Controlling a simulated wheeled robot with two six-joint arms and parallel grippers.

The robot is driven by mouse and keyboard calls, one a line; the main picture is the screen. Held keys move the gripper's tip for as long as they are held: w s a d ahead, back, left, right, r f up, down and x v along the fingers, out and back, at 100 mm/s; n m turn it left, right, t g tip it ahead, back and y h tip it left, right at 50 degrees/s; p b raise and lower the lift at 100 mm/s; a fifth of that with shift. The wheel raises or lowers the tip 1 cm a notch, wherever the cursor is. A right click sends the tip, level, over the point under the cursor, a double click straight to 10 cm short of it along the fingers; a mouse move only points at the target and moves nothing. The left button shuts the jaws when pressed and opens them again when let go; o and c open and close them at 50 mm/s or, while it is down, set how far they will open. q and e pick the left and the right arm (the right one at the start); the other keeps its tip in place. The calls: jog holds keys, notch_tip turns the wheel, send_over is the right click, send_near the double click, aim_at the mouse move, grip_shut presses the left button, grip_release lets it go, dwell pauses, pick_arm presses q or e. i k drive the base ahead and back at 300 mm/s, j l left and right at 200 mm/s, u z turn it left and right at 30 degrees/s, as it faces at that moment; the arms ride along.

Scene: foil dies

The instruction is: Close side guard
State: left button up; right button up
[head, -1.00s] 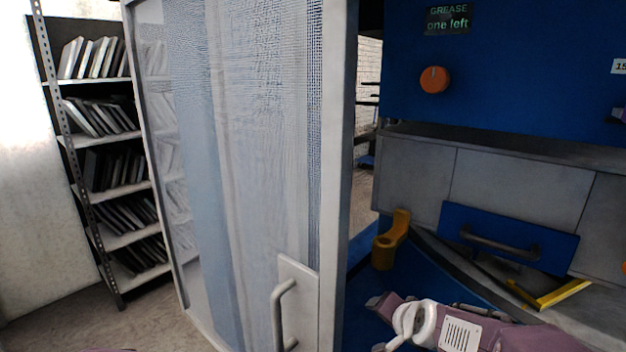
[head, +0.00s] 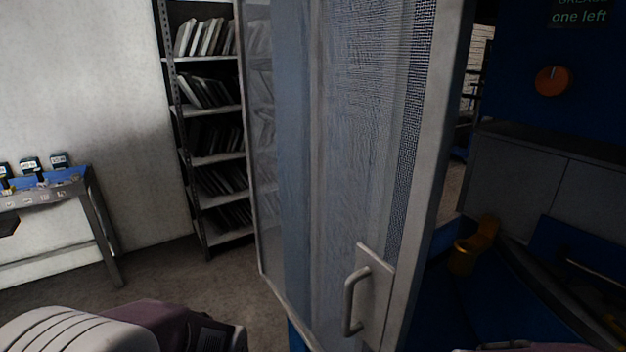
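The side guard (head: 345,150) is a grey-framed mesh door in the middle of the head view. It stands open, with a gap to the room behind between its right edge and the blue machine. Its light grey bar handle (head: 352,300) sits on a plate low on the right side of the door, with nothing on it. A purple and white link of my arm shows at the lower left, apart from the handle. Only a sliver of my other arm shows at the bottom right. The fingers of both grippers are out of view.
The blue machine (head: 530,40) with an orange knob (head: 553,81) is at the right. An orange holder (head: 474,246) sits inside it. A shelf of binders (head: 215,160) stands behind the door. A bench (head: 90,215) is at the far left. Floor (head: 180,280) is clear between.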

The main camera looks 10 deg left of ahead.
aim_at(381, 299)
jog(key=j, duration=0.65)
jog(key=i+j, duration=0.25)
jog(key=j, duration=0.15)
jog(key=i+j, duration=0.25)
jog(key=j, duration=0.15)
jog(key=i+j, duration=0.2)
jog(key=j, duration=0.2)
jog(key=i+j, duration=0.25)
jog(key=j, duration=0.2)
jog(key=i+j, duration=0.25)
jog(key=j, duration=0.15)
jog(key=i+j, duration=0.3)
jog(key=i, duration=0.15)
